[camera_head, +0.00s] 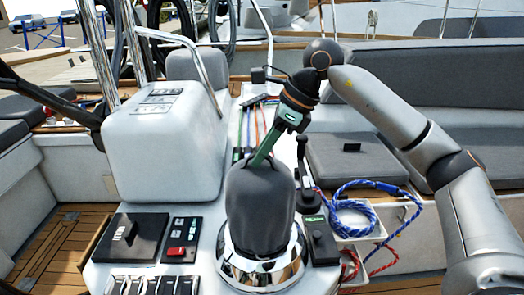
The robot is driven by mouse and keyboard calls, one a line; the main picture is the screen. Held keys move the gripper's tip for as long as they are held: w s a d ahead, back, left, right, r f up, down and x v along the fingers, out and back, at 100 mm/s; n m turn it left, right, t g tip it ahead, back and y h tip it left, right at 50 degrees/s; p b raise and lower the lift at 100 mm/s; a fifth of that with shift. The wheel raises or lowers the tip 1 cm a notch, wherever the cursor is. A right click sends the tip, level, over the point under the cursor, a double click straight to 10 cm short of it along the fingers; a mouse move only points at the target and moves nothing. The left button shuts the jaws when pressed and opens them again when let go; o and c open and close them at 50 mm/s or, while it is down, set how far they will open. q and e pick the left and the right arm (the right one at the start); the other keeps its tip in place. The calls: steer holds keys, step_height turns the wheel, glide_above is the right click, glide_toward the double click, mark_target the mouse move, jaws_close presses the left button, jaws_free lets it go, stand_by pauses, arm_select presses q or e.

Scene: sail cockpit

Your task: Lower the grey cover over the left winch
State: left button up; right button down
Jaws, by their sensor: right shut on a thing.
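The grey cover (258,205) is a dark, soft-looking hood in the lower middle of the head view. It stands upright over the winch (260,268), whose shiny chrome base shows below the cover's lower edge. The winch's upper part is hidden by the cover. My right gripper (264,157) reaches down from the upper right, tilted, with its green fingers at the top of the cover. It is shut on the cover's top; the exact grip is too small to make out. My left gripper is not in view.
A white console (165,140) stands close on the left. Switch panels (183,240) and a black hatch (130,238) lie left of the winch. A black lever (304,165) and control box (321,241) stand close on the right, then a coiled blue rope (350,205).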

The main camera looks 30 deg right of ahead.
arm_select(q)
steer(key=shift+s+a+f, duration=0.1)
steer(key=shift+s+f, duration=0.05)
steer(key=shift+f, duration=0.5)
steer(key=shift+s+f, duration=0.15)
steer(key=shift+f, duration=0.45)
arm_select(e)
steer(key=shift+f, duration=0.15)
steer(key=shift+c, duration=1.5)
jaws_free()
step_height(320, 180, up, 3)
steer(key=p, duration=0.3)
step_height(320, 180, up, 6)
steer(key=p, duration=0.6)
steer(key=shift+r, duration=0.2)
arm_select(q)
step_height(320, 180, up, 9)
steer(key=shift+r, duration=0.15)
